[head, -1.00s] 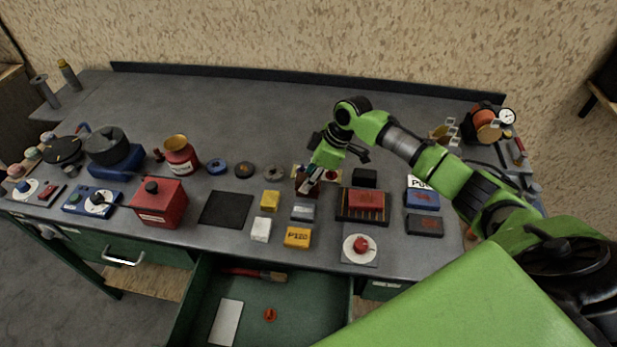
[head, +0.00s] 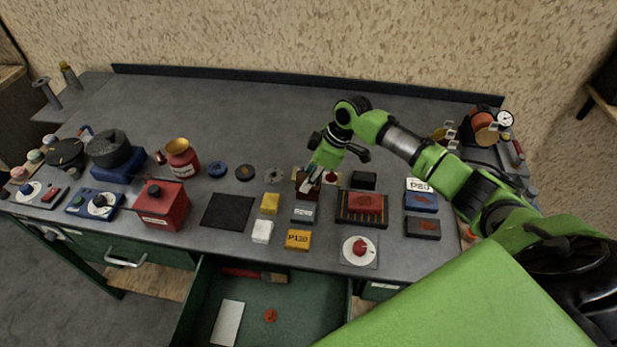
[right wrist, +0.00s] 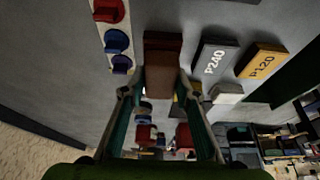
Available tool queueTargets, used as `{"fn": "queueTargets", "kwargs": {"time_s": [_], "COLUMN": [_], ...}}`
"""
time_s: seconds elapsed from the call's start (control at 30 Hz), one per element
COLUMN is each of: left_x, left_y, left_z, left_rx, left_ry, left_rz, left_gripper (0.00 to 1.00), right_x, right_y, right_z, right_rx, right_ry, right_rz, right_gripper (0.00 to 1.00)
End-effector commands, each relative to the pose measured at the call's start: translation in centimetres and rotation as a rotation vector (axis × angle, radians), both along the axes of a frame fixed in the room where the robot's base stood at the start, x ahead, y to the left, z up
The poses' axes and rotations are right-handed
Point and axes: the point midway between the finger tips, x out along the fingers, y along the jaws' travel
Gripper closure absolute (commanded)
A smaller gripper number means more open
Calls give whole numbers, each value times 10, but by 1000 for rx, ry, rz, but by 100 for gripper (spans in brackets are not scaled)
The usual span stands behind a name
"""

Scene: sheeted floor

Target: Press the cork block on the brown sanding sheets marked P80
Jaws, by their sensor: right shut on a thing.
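My right gripper (head: 311,178) points down at the mid-right of the bench. It is shut on a brown block, which I take for the cork block (right wrist: 161,82). In the right wrist view the block lies between the two fingers, over or against a darker brown face (right wrist: 163,46). That face lines up with the grey P240 and yellow P120 pieces and seems to be the brown sanding sheets. I cannot tell the exact contact, and no P80 mark shows on it. A white card (head: 420,185) at the right seems to read P80. My left gripper is out of view.
The grey P240 piece (head: 302,212) and yellow P120 piece (head: 298,240) lie in front of the gripper. A red block in a dark tray (head: 345,219) is to the right. A strip with coloured knobs (right wrist: 114,42) lies close by. The drawer (head: 200,300) is open in front.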

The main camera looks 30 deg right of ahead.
Motion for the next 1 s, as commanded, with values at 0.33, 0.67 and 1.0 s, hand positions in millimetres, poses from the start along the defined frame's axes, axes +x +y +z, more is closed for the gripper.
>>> {"fn": "queueTargets", "kwargs": {"time_s": [0.33, 0.67, 1.0], "left_x": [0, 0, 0], "left_y": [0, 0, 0], "left_z": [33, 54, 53], "left_rx": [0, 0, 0], "left_ry": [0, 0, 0], "left_rz": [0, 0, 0], "left_gripper": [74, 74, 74], "right_x": [1, 1, 1], "right_y": [0, 0, 0], "right_z": [34, 56, 55], "right_rx": [1, 1, 1], "right_ry": [-2, -2, -2], "right_rz": [1, 1, 1], "right_gripper": [89, 89, 89]}}
